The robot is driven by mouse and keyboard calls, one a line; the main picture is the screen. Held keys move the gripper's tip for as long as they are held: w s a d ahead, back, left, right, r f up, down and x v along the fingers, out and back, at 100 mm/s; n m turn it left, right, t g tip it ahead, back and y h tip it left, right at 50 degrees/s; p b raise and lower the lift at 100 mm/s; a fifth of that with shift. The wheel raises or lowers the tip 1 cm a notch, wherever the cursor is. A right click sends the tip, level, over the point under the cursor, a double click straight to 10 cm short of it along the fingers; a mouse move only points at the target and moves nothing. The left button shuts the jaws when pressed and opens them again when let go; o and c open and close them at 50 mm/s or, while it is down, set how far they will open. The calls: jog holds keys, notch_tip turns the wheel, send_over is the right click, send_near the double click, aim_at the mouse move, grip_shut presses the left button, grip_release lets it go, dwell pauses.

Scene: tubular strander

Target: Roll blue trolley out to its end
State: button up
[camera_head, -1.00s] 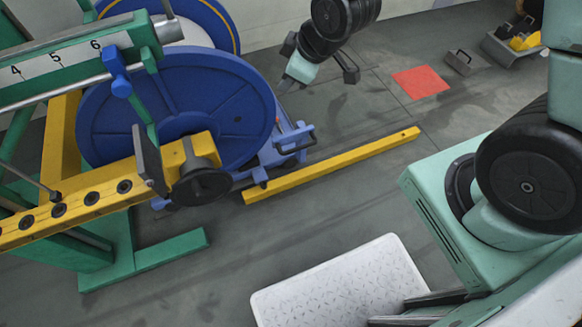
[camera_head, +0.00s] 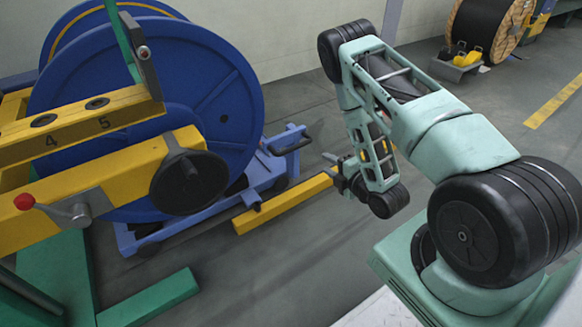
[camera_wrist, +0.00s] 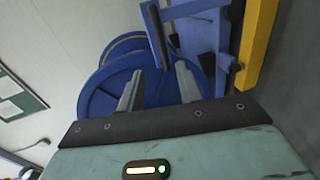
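The blue trolley (camera_head: 215,205) stands low on the floor under a large blue reel (camera_head: 200,85), beside the yellow floor rail. Its dark handle bar (camera_head: 290,142) sticks out at its right end. My gripper (camera_head: 338,172) is right of the handle, apart from it, low over the rail's far end. In the wrist view the two grey fingers (camera_wrist: 158,78) are spread with nothing between them. The trolley's blue frame (camera_wrist: 200,35) is ahead of them, and its dark handle (camera_wrist: 155,32) is at upper centre. The reel (camera_wrist: 110,98) shows behind the fingers.
The yellow floor rail (camera_head: 275,205) runs right of the trolley, its far end partly hidden by my arm. A yellow beam (camera_head: 90,185) with a black handwheel (camera_head: 190,182) and green feet (camera_head: 150,300) stand at left. A cable drum (camera_head: 485,30) is at the back right.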

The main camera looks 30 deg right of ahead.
aim_at(299, 147)
jog(key=shift+b+x, duration=3.3)
jog(key=shift+x, duration=5.2)
jog(key=shift+d, duration=0.1)
grip_shut()
